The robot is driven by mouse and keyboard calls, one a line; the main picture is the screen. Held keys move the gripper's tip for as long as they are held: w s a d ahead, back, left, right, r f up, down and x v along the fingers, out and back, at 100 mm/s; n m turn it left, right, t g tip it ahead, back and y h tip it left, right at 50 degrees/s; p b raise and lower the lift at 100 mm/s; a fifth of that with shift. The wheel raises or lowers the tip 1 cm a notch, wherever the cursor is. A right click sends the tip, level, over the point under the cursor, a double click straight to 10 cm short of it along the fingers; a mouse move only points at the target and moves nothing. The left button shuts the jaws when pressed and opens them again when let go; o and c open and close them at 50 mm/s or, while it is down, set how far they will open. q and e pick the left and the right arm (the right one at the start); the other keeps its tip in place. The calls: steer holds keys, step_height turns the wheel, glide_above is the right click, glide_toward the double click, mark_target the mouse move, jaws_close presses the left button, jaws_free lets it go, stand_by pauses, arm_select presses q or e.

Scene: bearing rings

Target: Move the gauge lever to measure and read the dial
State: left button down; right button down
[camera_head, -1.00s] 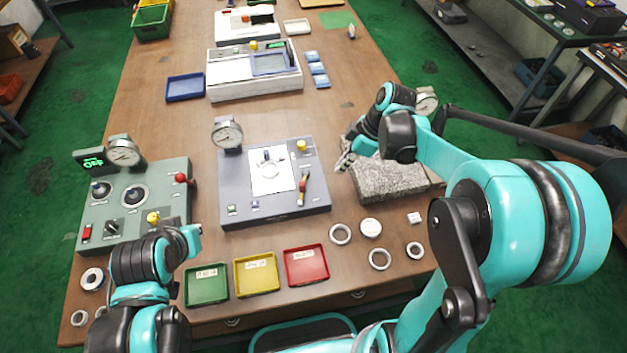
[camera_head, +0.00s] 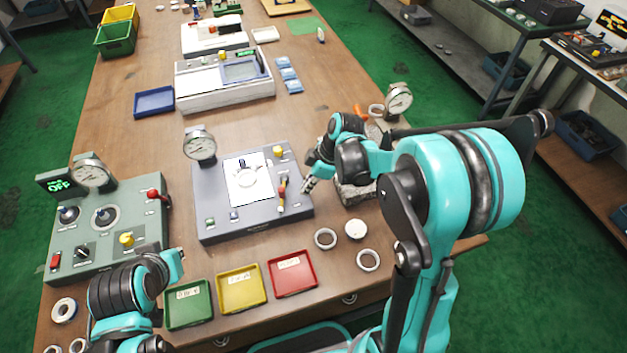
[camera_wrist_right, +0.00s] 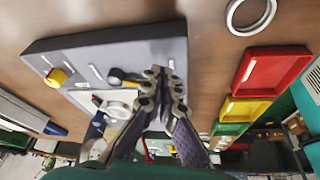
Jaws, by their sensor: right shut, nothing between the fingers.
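The grey gauge station (camera_head: 215,218) stands mid-table with its round dial (camera_head: 200,147) at the back left corner; the reading is too small to make out. A ring (camera_head: 247,177) lies on the white plate, also seen in the right wrist view (camera_wrist_right: 116,104). My right gripper (camera_head: 307,186) is shut and empty, just right of the lever and apart from it; its fingertips (camera_wrist_right: 163,78) show over the station in the wrist view. My left gripper (camera_head: 174,262) is at lower left, its jaws unclear.
Green (camera_head: 188,304), yellow (camera_head: 241,288) and red (camera_head: 292,273) trays lie in front of the station. Loose rings (camera_head: 325,238) lie at right. A green control box (camera_head: 110,235) stands left.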

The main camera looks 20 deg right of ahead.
mark_target(281, 191)
steer(key=shift+w+a+r+b, duration=0.1)
steer(key=shift+w+a, duration=0.1)
steer(key=shift+a, duration=0.4)
steer(key=shift+w+a+b, duration=0.1)
steer(key=shift+w+a, duration=0.15)
steer(key=shift+a, duration=0.4)
steer(key=shift+w+a+r+b, duration=0.1)
steer(key=shift+w+a, duration=0.1)
steer(key=shift+a, duration=0.4)
steer(key=shift+a+m, duration=0.45)
steer(key=shift+m, duration=0.25)
steer(key=a+m+t+h, duration=0.1)
steer(key=a+m, duration=0.1)
steer(key=m, duration=0.1)
steer(key=shift+a, duration=0.1)
steer(key=a+m, duration=0.1)
steer(key=w+m+t+h, duration=0.1)
steer(key=m, duration=0.1)
steer(key=a+m, duration=0.1)
steer(key=shift+w+a+m+p, duration=0.25)
steer(key=shift+a+m+p, duration=0.05)
steer(key=shift+a, duration=0.05)
steer(key=w+m+h, duration=0.1)
steer(key=m, duration=0.1)
steer(key=w+a+m, duration=0.1)
steer(key=shift+a+m+t+h, duration=0.25)
steer(key=shift+m+t+h, duration=0.15)
steer(key=shift+w+a, duration=0.15)
steer(key=shift+w, duration=0.25)
